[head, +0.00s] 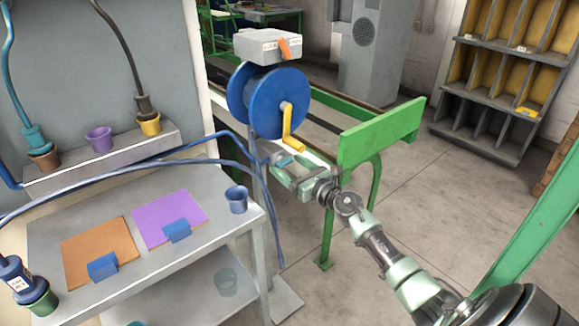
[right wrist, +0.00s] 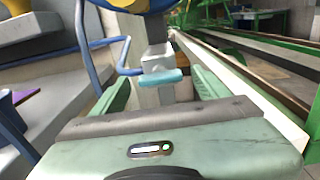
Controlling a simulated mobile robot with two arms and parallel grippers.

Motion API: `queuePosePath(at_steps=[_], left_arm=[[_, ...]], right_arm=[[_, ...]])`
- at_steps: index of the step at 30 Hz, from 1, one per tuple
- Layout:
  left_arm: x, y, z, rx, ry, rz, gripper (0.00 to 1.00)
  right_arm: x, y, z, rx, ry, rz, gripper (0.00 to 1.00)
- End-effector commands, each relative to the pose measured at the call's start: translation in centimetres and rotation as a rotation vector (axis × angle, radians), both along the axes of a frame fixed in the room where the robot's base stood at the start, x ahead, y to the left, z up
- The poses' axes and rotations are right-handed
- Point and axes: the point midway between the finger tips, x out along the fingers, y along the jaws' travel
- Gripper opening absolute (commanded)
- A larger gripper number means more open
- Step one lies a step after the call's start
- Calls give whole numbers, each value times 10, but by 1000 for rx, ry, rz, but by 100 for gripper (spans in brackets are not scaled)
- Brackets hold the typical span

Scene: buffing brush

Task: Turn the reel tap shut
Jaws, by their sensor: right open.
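A blue hose reel (head: 278,105) stands on a grey post. Below it, the light-blue tap handle (right wrist: 162,78) lies crosswise in front of a grey block on the post in the right wrist view. The handle also shows small in the head view (head: 284,160). My right gripper (head: 283,169) is open at the handle. In the right wrist view its green fingers stand apart on either side, with the handle between or just beyond their tips; contact cannot be told. My left gripper is not in view.
A yellow crank (head: 291,130) hangs from the reel just above my right gripper. A grey box with an orange lever (head: 284,48) sits above the reel. Blue hoses run left over the workbench (head: 215,185). A green rail (head: 380,135) stands close on the right.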

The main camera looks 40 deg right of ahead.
Motion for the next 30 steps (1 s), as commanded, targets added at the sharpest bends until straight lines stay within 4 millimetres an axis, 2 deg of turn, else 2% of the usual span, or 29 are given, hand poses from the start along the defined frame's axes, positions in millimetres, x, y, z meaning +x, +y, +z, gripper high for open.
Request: queuePosePath(at_steps=[8,12,15,23,30], left_arm=[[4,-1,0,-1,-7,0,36],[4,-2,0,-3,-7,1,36],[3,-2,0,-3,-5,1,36],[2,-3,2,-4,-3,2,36],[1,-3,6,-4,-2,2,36]], right_arm=[[1,0,-1,0,1,0,75],[1,0,-1,1,1,0,36],[1,0,0,1,1,0,12],[1,0,0,28,3,0,12],[1,-1,1,147,13,-2,12]])
